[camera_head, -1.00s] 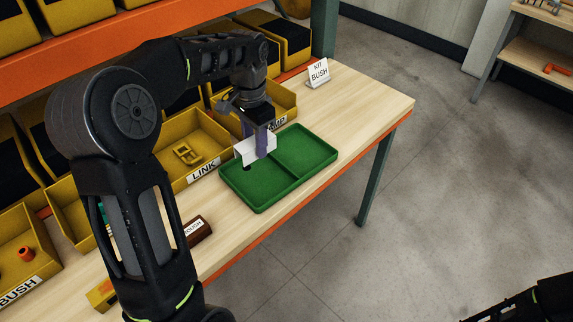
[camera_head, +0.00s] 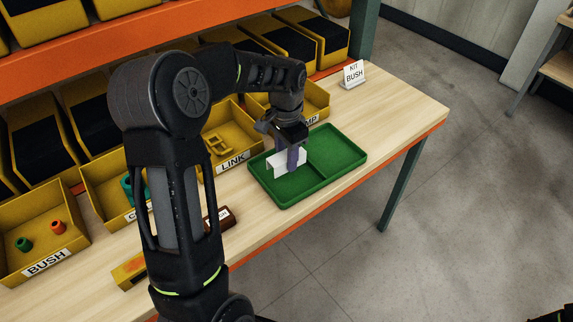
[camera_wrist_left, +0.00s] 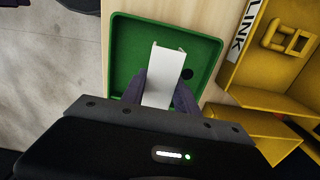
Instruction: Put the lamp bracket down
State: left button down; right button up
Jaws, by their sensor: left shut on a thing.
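The white lamp bracket (camera_head: 285,164), a folded channel-shaped piece, is held by my left gripper (camera_head: 292,160) at the left compartment of the green tray (camera_head: 337,153). The gripper points down and is shut on the bracket. In the left wrist view the bracket (camera_wrist_left: 163,75) lies between the two purple-grey fingers, over the green floor of the tray (camera_wrist_left: 125,50). A dark round spot shows on the floor beside it. I cannot tell whether the bracket touches the floor.
Yellow bins line the back of the bench, including the LINK bin (camera_head: 230,150) and the BUSH bin (camera_head: 45,240). A KIT BUSH sign (camera_head: 353,73) stands behind the tray. A brown block (camera_head: 218,218) sits left of it. The bench (camera_head: 400,105) is clear right of the tray.

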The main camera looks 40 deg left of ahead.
aim_at(287, 176)
pick_arm(q)
jog(key=shift+f+p, duration=0.35)
jog(key=shift+f, duration=1.5)
jog(key=shift+f, duration=0.1)
jog(key=c, duration=0.9)
grip_release()
notch_tip(287, 176, up, 12)
jog(key=shift+r+b, duration=0.15)
jog(key=shift+b, duration=0.45)
